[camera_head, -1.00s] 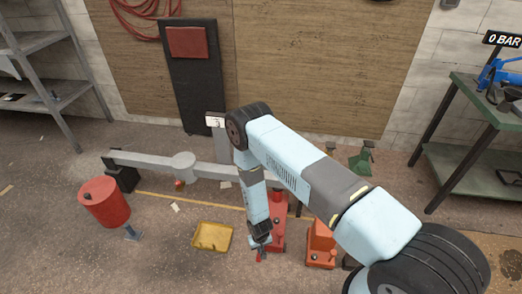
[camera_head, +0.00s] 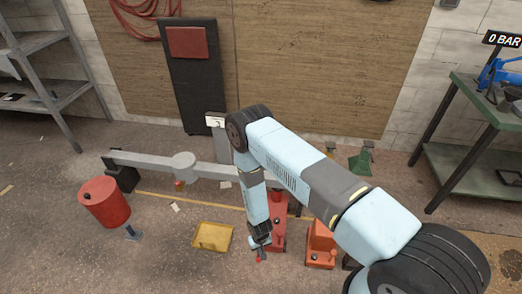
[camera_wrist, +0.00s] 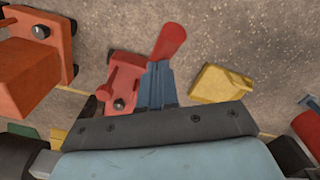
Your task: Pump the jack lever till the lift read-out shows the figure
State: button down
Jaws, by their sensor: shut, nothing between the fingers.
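The red jack (camera_head: 281,232) stands on the floor, partly hidden behind my forearm; its body shows in the wrist view (camera_wrist: 122,78). A red lever grip (camera_wrist: 170,41) reaches out just beyond my fingertips in the wrist view, and its tip (camera_head: 260,259) shows under my gripper in the head view. My gripper (camera_head: 260,242) points down at the lever with its blue-grey fingers (camera_wrist: 158,84) shut and empty. Whether they touch the lever is unclear. A small white read-out (camera_head: 215,119) stands on a grey post behind my arm; its figure is too small to read surely.
An orange jack-like unit (camera_head: 321,245) stands right of the red jack. A yellow tray (camera_head: 212,237) and red drum (camera_head: 105,203) lie left, before a grey beam (camera_head: 140,160). A green bench (camera_head: 480,120) with a "0 BAR" sign (camera_head: 503,40) stands right.

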jog(key=shift+f, duration=5.1)
jog(key=shift+r, duration=4.25)
